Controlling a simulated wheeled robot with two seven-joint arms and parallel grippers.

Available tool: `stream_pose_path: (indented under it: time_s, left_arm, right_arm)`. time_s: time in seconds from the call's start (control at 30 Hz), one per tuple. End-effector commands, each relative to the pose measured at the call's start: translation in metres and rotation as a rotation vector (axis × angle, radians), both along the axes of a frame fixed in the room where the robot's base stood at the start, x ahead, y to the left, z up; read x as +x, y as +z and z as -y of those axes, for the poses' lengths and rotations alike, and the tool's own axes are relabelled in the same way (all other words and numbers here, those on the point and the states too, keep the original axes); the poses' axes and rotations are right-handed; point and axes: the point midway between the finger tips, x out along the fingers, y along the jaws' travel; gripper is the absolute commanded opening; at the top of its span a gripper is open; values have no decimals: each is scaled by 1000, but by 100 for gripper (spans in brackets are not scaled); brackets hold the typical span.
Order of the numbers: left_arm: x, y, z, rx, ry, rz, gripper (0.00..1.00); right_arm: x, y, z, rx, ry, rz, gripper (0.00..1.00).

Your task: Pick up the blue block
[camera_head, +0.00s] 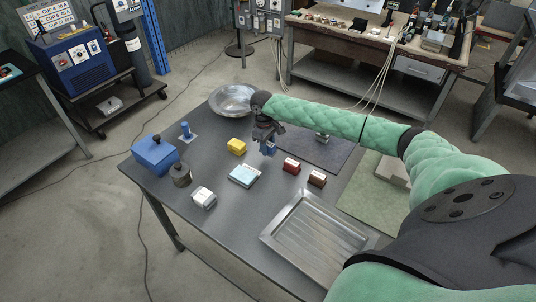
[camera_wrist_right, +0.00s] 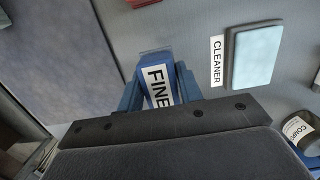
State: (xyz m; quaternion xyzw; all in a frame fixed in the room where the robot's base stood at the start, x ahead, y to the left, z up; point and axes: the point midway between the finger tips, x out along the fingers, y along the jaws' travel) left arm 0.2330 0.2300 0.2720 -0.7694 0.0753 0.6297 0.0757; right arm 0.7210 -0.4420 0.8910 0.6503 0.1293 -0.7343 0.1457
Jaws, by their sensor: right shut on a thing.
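The blue block (camera_wrist_right: 157,84) with a white "FINE" label sits between the two blue fingers of my right gripper (camera_wrist_right: 158,88) in the wrist view. The fingers are shut on its sides. In the head view my right gripper (camera_head: 268,149) points down over the far middle of the dark table, and blue shows at its fingertips. I cannot tell block from fingers there, nor whether the block is clear of the table. My left gripper is not in view.
A light blue "CLEANER" block (camera_head: 244,175), yellow block (camera_head: 236,146), two dark red blocks (camera_head: 291,166) (camera_head: 317,179) and white block (camera_head: 203,197) lie nearby. A blue box (camera_head: 155,154) stands left, a metal bowl (camera_head: 232,101) behind, and a ribbed metal tray (camera_head: 318,232) in front.

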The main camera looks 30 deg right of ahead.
Motion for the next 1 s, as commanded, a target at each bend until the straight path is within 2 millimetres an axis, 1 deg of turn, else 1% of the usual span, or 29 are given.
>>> stream_pose_path:
  time_s: [0.03, 0.13, 0.3, 0.5, 0.73, 1.0]
  left_arm:
    - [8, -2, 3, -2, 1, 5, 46]
    - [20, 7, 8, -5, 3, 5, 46]
    - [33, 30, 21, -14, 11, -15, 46]
    - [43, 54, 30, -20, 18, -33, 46]
    - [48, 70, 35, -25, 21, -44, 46]
    - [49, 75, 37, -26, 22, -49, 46]
  right_arm:
    - [-5, 3, 2, -1, 1, 2, 12]
    - [-27, 14, 4, -2, 3, 0, 12]
    - [-61, 35, 9, -2, 2, 0, 12]
    - [-92, 55, 12, -2, 2, 0, 12]
    - [-111, 69, 14, -1, 1, 0, 12]
    - [-116, 73, 14, 0, 1, 0, 12]
